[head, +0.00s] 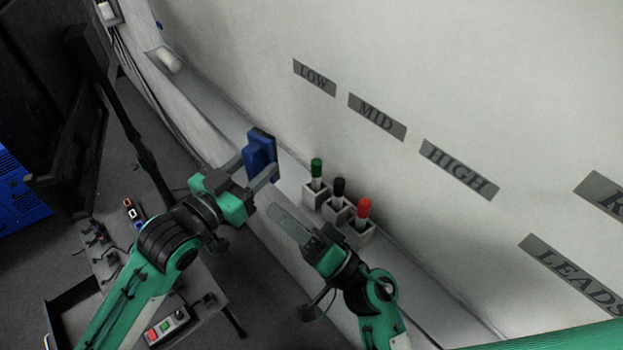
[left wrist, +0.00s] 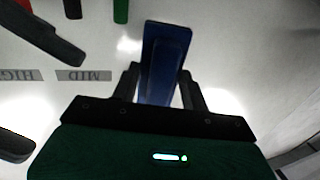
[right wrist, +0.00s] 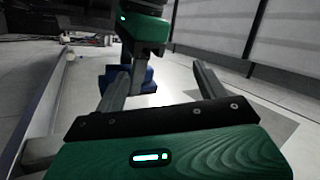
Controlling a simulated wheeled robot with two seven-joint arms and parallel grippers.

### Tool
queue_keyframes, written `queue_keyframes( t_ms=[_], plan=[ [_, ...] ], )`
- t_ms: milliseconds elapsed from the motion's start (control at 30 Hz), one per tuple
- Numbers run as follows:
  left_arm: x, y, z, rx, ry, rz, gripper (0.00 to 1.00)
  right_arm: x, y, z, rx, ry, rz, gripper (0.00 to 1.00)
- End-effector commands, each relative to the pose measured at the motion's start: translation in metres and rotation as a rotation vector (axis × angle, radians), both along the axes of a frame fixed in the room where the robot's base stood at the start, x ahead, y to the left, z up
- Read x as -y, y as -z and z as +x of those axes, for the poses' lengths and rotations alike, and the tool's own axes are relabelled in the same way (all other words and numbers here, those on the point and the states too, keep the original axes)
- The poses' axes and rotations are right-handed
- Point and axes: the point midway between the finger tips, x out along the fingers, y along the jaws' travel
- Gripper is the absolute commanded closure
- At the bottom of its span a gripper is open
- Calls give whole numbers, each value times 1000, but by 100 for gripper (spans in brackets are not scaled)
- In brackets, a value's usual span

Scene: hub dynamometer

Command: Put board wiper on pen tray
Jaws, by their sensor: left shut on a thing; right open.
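The board wiper (head: 261,155) is a blue block with a darker blue back. My left gripper (head: 262,172) is shut on it and holds it near the whiteboard wall, above the pen tray (head: 222,112). The wiper also fills the space between the left fingers in the left wrist view (left wrist: 165,62). In the right wrist view the wiper (right wrist: 140,76) shows partly hidden behind a finger. The pen tray is a pale ledge along the foot of the board. My right gripper (head: 290,224) is open and empty, lower and to the right, near the marker holders.
Green (head: 316,168), black (head: 339,187) and red (head: 363,208) markers stand in small grey holders on the tray, right of the wiper. A white cylinder (head: 168,59) lies at the tray's far left. The tray between cylinder and wiper looks clear. A small table (head: 135,262) stands below left.

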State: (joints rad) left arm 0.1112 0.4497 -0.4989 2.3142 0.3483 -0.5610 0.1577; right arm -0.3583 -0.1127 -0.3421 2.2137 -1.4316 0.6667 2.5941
Motion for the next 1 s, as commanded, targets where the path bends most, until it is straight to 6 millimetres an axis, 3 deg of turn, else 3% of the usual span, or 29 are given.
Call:
queue_keyframes(
  t_ms=[33, 133, 400, 600, 800, 1000],
  plan=[
    [0, 0, 0, 1, 0, -1, 73, 1, -13, -3, 53, -1, -50, 27],
    [0, 0, 0, 1, 0, -1, 73, 2, -24, -2, 166, 24, -193, 27],
    [0, 0, 0, 1, 0, -1, 73, 16, -32, 16, 434, 157, -631, 27],
    [0, 0, 0, 1, 0, -1, 73, 35, -34, 33, 542, 250, -882, 27],
    [0, 0, 0, 1, 0, -1, 73, 47, -35, 42, 577, 299, -999, 27],
    [0, 0, 0, 1, 0, -1, 73, 35, -35, 54, 580, 303, -1012, 27]
  ],
)
